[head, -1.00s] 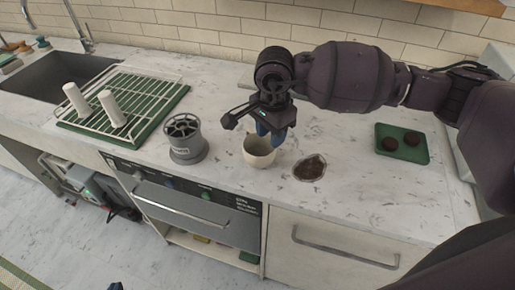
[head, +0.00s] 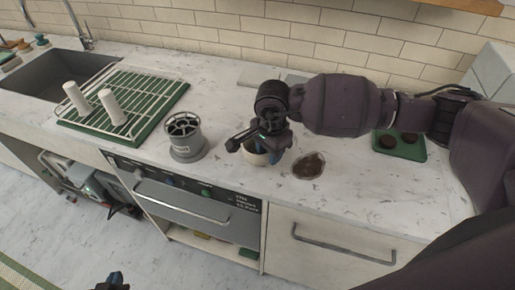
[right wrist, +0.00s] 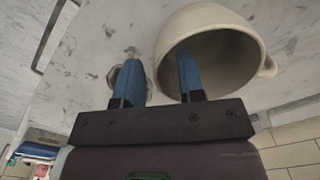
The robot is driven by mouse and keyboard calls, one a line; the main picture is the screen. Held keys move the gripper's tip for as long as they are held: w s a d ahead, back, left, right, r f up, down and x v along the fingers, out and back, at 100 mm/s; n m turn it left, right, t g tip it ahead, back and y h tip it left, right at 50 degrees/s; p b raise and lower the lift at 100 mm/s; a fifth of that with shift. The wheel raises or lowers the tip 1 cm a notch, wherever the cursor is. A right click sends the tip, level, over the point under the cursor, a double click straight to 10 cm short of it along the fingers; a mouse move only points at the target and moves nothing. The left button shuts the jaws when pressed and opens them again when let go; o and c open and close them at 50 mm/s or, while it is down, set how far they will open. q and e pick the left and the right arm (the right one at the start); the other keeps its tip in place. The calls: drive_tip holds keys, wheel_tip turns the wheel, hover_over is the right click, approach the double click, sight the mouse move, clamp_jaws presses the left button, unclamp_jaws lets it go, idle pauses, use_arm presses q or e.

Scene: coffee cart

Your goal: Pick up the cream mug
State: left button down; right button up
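The cream mug (head: 254,157) stands upright on the counter, partly hidden by my right gripper (head: 262,143). In the right wrist view the mug (right wrist: 225,62) shows its open mouth, with its handle at the right. My right gripper (right wrist: 160,75) is open there. One blue finger reaches into the mug's mouth and the other is outside, so the mug's wall lies between them. Whether either finger touches the wall cannot be told. My left gripper (head: 113,283) is small at the bottom edge of the head view, away from the counter top.
A grey cylindrical holder (head: 185,140) stands left of the mug. A green tray (head: 418,150) with dark round pieces is further right. A rack (head: 145,100) with two white cylinders is at the left.

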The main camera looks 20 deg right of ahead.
clamp_jaws()
drive_tip(key=shift+r, duration=0.15)
